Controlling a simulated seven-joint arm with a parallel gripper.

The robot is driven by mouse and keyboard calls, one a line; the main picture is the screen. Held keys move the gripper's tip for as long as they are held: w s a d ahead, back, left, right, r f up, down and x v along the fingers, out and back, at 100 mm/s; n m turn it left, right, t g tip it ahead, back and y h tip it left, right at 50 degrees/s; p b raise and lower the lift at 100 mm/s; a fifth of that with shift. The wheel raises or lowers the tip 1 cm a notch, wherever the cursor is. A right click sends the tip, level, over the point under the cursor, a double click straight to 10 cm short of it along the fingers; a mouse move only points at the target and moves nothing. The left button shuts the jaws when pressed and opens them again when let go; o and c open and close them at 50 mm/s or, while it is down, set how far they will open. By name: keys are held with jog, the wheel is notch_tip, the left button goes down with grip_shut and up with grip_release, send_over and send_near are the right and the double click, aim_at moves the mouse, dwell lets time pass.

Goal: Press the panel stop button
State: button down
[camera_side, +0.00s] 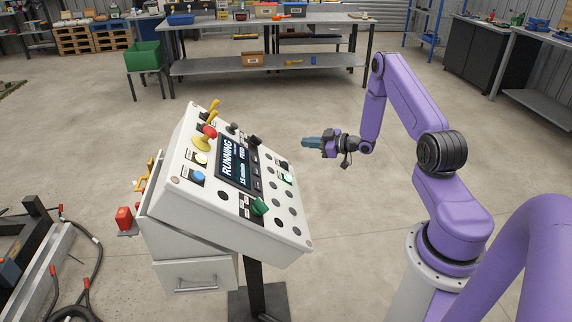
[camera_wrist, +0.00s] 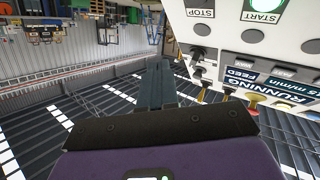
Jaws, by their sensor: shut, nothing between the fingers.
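The control panel (camera_side: 235,215) is a white sloped console with many controls. In the wrist view, the STOP label (camera_wrist: 201,14) is near the top edge, with part of a dark button (camera_wrist: 199,3) cut off above it. The START button (camera_wrist: 268,4) glows green beside it. In the side view, the lit START button (camera_side: 287,179) is near the panel's right edge, and a dark button (camera_side: 284,164) beside it appears to be STOP. My gripper (camera_side: 304,142) is shut and empty, apart from the panel. Its fingers (camera_wrist: 158,66) point past the panel's edge in the wrist view.
A red mushroom button on yellow (camera_side: 209,132), a blue button (camera_side: 198,176), a green knob (camera_side: 259,206) and a display (camera_side: 235,163) reading RUNNING share the panel. A workbench (camera_side: 270,66) and green bin (camera_side: 143,56) stand behind. Floor behind the panel is clear.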

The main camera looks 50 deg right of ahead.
jog(key=shift+w+a+f, duration=0.55)
jog(key=shift+f, duration=0.4)
jog(key=shift+w+a+f, duration=0.55)
jog(key=shift+a+f, duration=0.05)
jog(key=shift+f, duration=0.3)
jog(key=shift+w+a+f, duration=0.55)
jog(key=shift+f, duration=0.4)
jog(key=shift+w+a+f, duration=0.15)
jog(key=shift+w+f, duration=0.05)
jog(key=shift+f, duration=0.15)
jog(key=shift+w+a+f, duration=0.2)
jog(key=shift+a+f, duration=0.05)
jog(key=shift+f, duration=0.05)
dwell(1.1)
jog(key=shift+s+d+r, duration=0.4)
jog(key=shift+r, duration=0.25)
jog(key=shift+s+d+r, duration=0.4)
jog(key=shift+r, duration=0.25)
jog(key=shift+s+d+r, duration=0.35)
jog(key=shift+r, duration=0.25)
jog(key=shift+s+d+r, duration=0.4)
jog(key=shift+r, duration=0.25)
